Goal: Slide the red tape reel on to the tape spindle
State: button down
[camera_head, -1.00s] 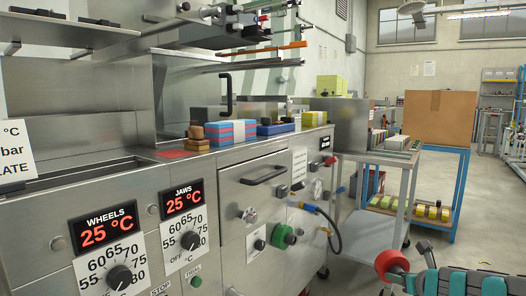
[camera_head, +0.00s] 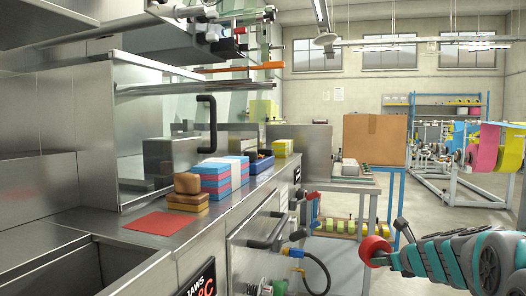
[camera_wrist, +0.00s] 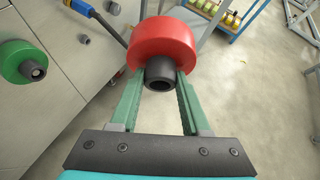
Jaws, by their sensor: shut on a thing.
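The red tape reel (camera_head: 374,250) is at the tip of my gripper (camera_head: 392,259), in the lower right of the head view. In the wrist view the red reel (camera_wrist: 164,40) has a dark hub (camera_wrist: 160,76) facing me, and the green fingers of my gripper (camera_wrist: 160,88) are shut on that hub. The reel is held in the air, apart from the machine. A green reel-like part (camera_wrist: 20,62) with a dark centre stub is on the machine front, left of my gripper. I cannot tell which part is the tape spindle.
The steel machine (camera_head: 190,262) fills the left, with a red sheet (camera_head: 157,222) and stacked coloured blocks (camera_head: 222,177) on top. A blue-ended hose (camera_wrist: 85,10) hangs near the reel. A cart (camera_head: 345,185) and blue-framed stand (camera_head: 399,160) are beyond. Open floor lies right.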

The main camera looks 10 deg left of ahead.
jog(key=w+a+r+n+t+y+p, duration=0.1)
jog(key=w+a+r+n, duration=0.2)
jog(key=r, duration=0.9)
jog(key=w+a+r+n+y, duration=0.1)
jog(key=w+r+n, duration=0.3)
jog(key=r, duration=0.7)
jog(key=s+a+r+n+y, duration=0.2)
jog(key=s+a+r+n, duration=0.1)
jog(key=r, duration=0.5)
jog(key=s+a+r+n+y, duration=0.3)
jog(key=a+r+n, duration=0.3)
jog(key=r+n, duration=0.2)
jog(key=s+a+r+n+t+y+p, duration=0.1)
jog(key=s+a+r+n+y, duration=0.2)
jog(key=r, duration=0.6)
jog(key=shift+s+a+r+n, duration=0.25)
jog(key=shift+s+a+n, duration=0.7)
jog(key=shift+a+n, duration=0.35)
jog(key=shift+s+a+r, duration=0.15)
jog(key=shift+s+r, duration=0.05)
jog(key=shift+s, duration=0.05)
jog(key=shift+s+a+r+n, duration=0.15)
jog(key=shift+s+r+n, duration=0.05)
jog(key=shift+r+n, duration=0.1)
jog(key=shift+s+a+r+y, duration=0.25)
jog(key=shift+s+a+y, duration=0.1)
jog(key=shift+y, duration=0.05)
